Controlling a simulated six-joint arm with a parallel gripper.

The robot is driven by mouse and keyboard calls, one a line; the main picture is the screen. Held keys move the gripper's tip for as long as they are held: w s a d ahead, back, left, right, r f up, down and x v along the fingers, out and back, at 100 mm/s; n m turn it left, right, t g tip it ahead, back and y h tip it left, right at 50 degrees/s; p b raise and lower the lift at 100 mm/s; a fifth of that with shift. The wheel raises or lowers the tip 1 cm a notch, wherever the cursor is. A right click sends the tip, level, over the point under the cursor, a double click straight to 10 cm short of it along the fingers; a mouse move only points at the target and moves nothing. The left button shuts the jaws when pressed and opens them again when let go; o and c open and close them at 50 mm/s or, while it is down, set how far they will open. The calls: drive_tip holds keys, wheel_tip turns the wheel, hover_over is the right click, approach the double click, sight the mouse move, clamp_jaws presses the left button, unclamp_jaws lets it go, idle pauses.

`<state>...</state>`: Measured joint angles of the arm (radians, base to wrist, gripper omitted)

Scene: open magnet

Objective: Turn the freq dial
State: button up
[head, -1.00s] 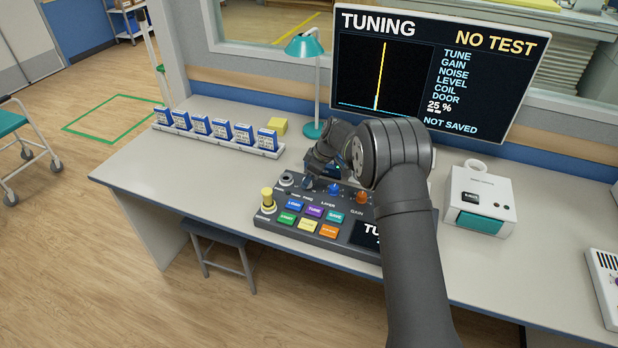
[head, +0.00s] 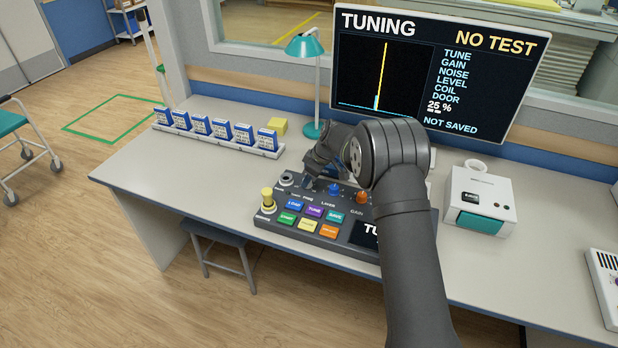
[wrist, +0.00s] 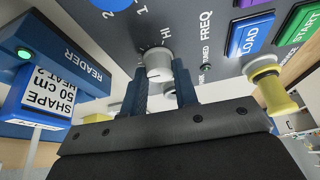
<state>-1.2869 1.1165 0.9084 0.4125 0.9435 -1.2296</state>
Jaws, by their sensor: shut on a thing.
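The freq dial is a small pale grey knob (wrist: 158,62) on the dark console, with the FREQ label beside it in the wrist view. My gripper (wrist: 160,78) has its two blue fingers on either side of the knob, closed on it. In the head view my gripper (head: 312,174) is at the upper left of the console (head: 345,212), and its fingers largely hide the dial. The wall screen (head: 385,75) reads TUNING, NO TEST, 25 % and NOT SAVED, with a yellow vertical line on its plot.
Blue and orange knobs (head: 362,197) stand right of my gripper. Coloured buttons (head: 314,211) and a yellow plunger-like knob (head: 268,199) are in front. A card rack (head: 215,143), a teal lamp (head: 305,46) and a white box (head: 482,200) stand around on the desk.

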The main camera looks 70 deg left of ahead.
drive_tip(key=m+t, duration=0.1)
drive_tip(key=m, duration=0.1)
drive_tip(key=m+y, duration=0.1)
drive_tip(key=m, duration=0.2)
drive_tip(key=shift+s+d+m+t, duration=0.1)
drive_tip(key=shift+s+m+t, duration=0.1)
drive_tip(key=shift+m+t, duration=1.1)
drive_tip(key=shift+m, duration=1.2)
drive_tip(key=o, duration=1)
drive_tip(key=shift+r, duration=0.1)
drive_tip(key=v, duration=1.7)
drive_tip(key=shift+s+d, duration=0.15)
drive_tip(key=shift+d, duration=0.1)
